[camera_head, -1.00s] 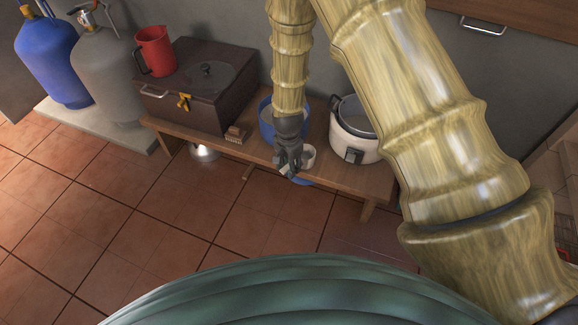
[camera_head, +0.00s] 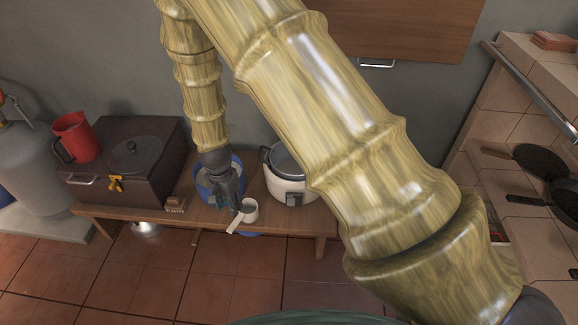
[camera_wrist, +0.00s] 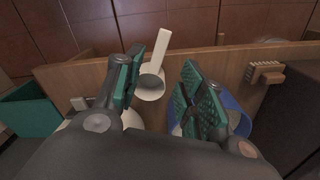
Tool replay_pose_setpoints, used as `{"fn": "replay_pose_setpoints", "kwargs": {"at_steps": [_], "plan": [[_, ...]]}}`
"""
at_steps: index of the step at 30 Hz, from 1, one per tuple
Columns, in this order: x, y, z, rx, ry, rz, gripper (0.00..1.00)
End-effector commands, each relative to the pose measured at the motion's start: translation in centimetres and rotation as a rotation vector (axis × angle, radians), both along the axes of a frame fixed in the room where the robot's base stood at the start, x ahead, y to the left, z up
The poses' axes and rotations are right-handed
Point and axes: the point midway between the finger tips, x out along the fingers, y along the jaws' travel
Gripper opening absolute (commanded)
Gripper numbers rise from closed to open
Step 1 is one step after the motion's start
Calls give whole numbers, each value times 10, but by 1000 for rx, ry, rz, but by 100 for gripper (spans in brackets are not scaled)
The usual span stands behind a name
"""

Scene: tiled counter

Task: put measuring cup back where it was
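The measuring cup (camera_head: 250,208) is small and white with a straight handle. It appears to rest at the front edge of the wooden bench (camera_head: 130,215), with its handle over the edge toward the floor. In the wrist view the cup (camera_wrist: 150,90) lies beside my gripper's left finger, which partly covers it. My gripper (camera_wrist: 172,85) is open, with nothing clearly held between its teal pads. In the head view my gripper (camera_head: 232,200) hangs just left of the cup, in front of the blue bowl (camera_head: 201,190). Whether a finger touches the cup cannot be told.
A white cooker (camera_head: 288,190) stands right of the bowl. Left are a small brush (camera_head: 175,205), a dark lidded box (camera_head: 125,165) and a red jug (camera_head: 75,137). Part of a blue thing (camera_head: 252,234) shows under the bench.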

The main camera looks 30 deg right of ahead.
Motion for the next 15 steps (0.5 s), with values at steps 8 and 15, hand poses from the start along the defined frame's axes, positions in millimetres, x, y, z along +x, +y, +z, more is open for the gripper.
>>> {"fn": "replay_pose_setpoints", "kwargs": {"at_steps": [8,15], "plan": [[-79,-36,-72,-19,19,210,39],[-209,-73,-137,-19,29,554,39]]}}
